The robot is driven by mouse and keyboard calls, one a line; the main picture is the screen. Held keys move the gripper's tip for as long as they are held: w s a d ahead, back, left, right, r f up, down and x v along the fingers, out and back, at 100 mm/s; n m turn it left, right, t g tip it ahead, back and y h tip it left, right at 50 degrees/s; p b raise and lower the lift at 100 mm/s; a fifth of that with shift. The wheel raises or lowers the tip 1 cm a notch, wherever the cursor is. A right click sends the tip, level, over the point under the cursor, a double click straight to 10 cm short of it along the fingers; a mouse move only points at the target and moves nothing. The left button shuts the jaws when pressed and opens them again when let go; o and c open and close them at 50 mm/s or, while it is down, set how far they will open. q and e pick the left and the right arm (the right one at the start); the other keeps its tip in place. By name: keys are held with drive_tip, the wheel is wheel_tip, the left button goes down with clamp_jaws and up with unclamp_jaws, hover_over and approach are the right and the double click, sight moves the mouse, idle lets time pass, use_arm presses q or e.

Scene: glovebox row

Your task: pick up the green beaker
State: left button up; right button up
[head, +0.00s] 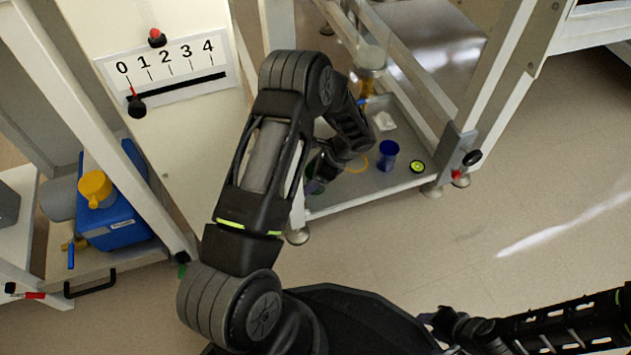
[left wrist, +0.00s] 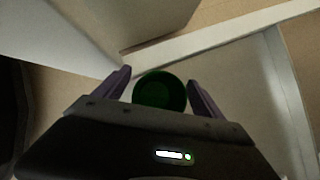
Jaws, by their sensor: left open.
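The green beaker (left wrist: 160,92) shows in the left wrist view as a dark green round shape between the two purple fingers of my open left gripper (left wrist: 160,86). Its lower edge is hidden by the gripper body. I cannot tell whether the fingers touch it. In the head view my left gripper (head: 317,172) reaches down to the lower shelf of the middle frame. A small dark green part of the beaker (head: 314,187) shows beside it, mostly hidden by my arm. My right gripper is not clearly in view.
On the lower shelf (head: 345,200) stand a blue cup (head: 388,155) and a small yellow-green disc (head: 417,167), right of my gripper. Frame posts (head: 478,130) close in the shelf. A blue container (head: 110,205) with a yellow cap sits at left. The floor at right is clear.

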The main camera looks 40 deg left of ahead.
sight(306, 171)
idle(0.4)
use_arm(q)
drive_tip(key=c, duration=1.4)
drive_tip(key=shift+r, duration=0.1)
drive_tip(key=shift+r+p, duration=0.35)
drive_tip(key=shift+r, duration=0.05)
wheel_tip(306, 171, up, 3)
drive_tip(key=shift+p, duration=1)
drive_tip(key=w+d+p, duration=0.1)
drive_tip(key=w+d, duration=0.1)
drive_tip(key=d, duration=0.3)
drive_tip(key=w+d, duration=0.2)
drive_tip(key=d, duration=0.4)
drive_tip(key=w+d+p, duration=0.1)
drive_tip(key=w+d, duration=0.1)
drive_tip(key=d, duration=0.3)
drive_tip(key=shift+w+d+f+p, duration=0.25)
drive_tip(key=shift+w+d+p, duration=0.05)
drive_tip(key=shift+d, duration=0.1)
